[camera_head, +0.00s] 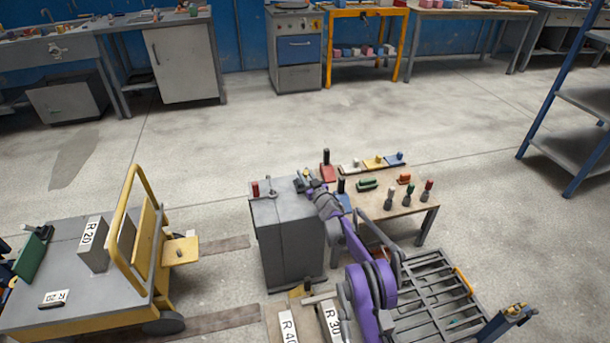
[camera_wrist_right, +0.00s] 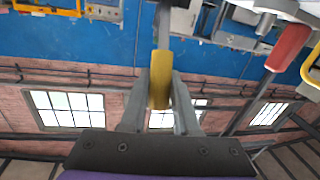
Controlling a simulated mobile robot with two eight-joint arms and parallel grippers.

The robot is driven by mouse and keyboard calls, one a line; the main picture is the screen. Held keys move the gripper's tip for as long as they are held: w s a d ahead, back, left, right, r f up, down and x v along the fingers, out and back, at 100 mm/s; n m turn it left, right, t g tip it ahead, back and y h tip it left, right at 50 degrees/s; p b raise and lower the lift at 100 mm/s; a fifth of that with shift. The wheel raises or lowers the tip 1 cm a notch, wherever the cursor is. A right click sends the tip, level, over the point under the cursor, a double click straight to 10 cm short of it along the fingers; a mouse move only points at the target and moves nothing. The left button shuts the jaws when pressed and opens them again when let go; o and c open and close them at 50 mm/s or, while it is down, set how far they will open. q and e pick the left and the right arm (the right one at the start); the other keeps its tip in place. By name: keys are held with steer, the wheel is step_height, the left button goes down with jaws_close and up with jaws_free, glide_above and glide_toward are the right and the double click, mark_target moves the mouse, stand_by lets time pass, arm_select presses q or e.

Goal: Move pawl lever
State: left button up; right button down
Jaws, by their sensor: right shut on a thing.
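My right gripper (camera_head: 307,183) is at the top right edge of a grey cabinet (camera_head: 290,240), at the end of my purple arm. In the right wrist view its two fingers (camera_wrist_right: 160,105) stand on either side of the yellow handle (camera_wrist_right: 160,80) of a lever and are shut on it. The lever's grey shaft (camera_wrist_right: 163,28) runs up out of the handle. I cannot tell for sure that this is the pawl lever. The lever's mount is hidden. My left gripper is not in view.
A red handle (camera_head: 255,189) stands on the cabinet's left; a red handle (camera_wrist_right: 288,45) also shows in the wrist view. A wooden table (camera_head: 425,208) with several coloured handles is right of the cabinet. A yellow cart (camera_head: 130,240) stands left, a slatted rack (camera_head: 435,300) lower right.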

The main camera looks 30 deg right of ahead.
steer(key=shift+w+g+b, duration=0.45)
steer(key=shift+g+b, duration=0.05)
steer(key=shift+b, duration=0.7)
steer(key=shift+w+d+r+g+b, duration=0.1)
steer(key=shift+w+r+g+b, duration=0.2)
steer(key=shift+b, duration=0.4)
steer(key=shift+w+d+r+g+y+b, duration=0.15)
steer(key=shift+w+g+y+b, duration=0.15)
steer(key=shift+w+g+b, duration=0.35)
steer(key=shift+w+d+r+m+g, duration=0.15)
steer(key=shift+w+m+g, duration=0.2)
steer(key=shift+g, duration=0.3)
steer(key=c, duration=0.7)
jaws_free()
steer(key=shift+o, duration=0.2)
